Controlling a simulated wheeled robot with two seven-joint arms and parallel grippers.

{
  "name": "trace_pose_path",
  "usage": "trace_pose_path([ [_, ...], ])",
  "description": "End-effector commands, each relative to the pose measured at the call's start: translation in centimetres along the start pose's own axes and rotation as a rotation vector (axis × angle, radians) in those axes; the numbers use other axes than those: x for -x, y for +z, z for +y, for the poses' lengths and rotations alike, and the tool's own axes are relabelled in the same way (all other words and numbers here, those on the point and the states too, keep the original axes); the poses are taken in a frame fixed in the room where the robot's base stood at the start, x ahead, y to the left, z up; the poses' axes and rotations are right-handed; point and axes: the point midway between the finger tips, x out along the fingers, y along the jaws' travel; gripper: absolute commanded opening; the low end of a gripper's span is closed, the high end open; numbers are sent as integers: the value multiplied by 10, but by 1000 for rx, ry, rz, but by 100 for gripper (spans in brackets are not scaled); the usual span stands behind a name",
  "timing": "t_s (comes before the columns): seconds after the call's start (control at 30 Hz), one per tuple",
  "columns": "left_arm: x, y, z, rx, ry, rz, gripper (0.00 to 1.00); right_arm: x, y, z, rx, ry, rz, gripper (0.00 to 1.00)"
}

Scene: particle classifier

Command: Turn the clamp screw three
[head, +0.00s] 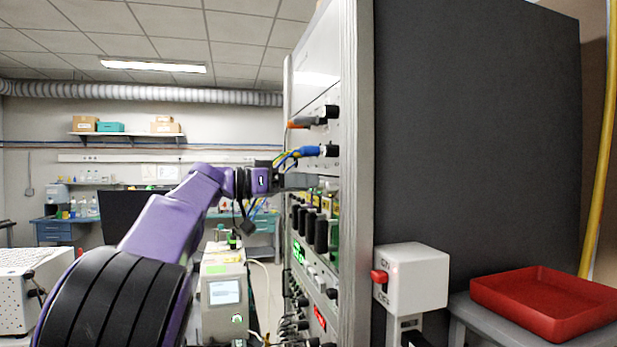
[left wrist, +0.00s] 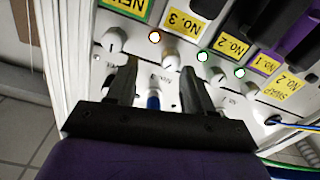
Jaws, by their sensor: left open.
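In the left wrist view a yellow label marked No. 3 (left wrist: 187,23) appears upside down on a light panel. A small pale knob (left wrist: 171,58) sits just below that label, near a glowing amber lamp (left wrist: 155,37). I take this knob for clamp screw three, but its link to the label is not certain. My left gripper (left wrist: 158,72) is open, its two fingers pointing at the panel on either side of the knob's line. A blue-ended part (left wrist: 153,101) shows between the fingers. In the head view the left gripper (head: 298,181) is at the rack face. Contact cannot be told.
The tall rack (head: 356,150) carries plugs, black handles and cables near my left gripper. A white switch box (head: 420,280) and a red tray (head: 545,302) stand at right.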

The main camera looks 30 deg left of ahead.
Motion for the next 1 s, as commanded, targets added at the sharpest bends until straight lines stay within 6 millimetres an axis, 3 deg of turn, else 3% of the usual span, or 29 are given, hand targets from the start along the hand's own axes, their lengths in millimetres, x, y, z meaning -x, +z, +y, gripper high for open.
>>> trace_pose_path([
  [0.13,-15,1,-3,3,-1,-2,52,4,-3,0,-1,-1,2,43],
  [0.37,-16,2,-3,2,-3,-1,52,4,-2,0,-1,-1,2,43],
  [0.4,-16,2,-3,2,-3,-1,49,4,-2,0,-1,-1,2,43],
  [0.53,-16,2,-3,2,-3,-1,6,4,-2,0,-1,-1,2,43],
  [0.57,-16,2,-3,2,-2,-1,0,4,-2,0,-1,-1,2,43],
  [1.0,-15,2,-3,-3,-3,-1,0,4,-2,0,-1,-1,2,43],
])
